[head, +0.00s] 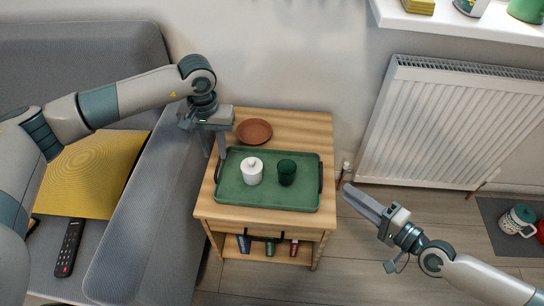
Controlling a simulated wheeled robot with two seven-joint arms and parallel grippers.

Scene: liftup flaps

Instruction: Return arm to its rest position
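My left gripper (214,156) points down at the left rear of a small wooden side table (285,119). Its two fingers look apart with nothing between them, above the left edge of a green tray (260,199). Whether a fingertip touches the tray is unclear. The tray lies flat on the table and carries a white lidded jar (252,172) and a dark green cup (287,173), both upright. My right gripper (346,192) is over the floor, right of the table, pointing left and apart from everything. Its finger gap cannot be made out.
A brown plate (254,131) sits behind the tray. A grey sofa (150,210) with a yellow cushion (92,174) and a black remote (69,248) stands left. A white radiator (450,125) is on the wall at right. Books (294,247) lie on the lower shelf.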

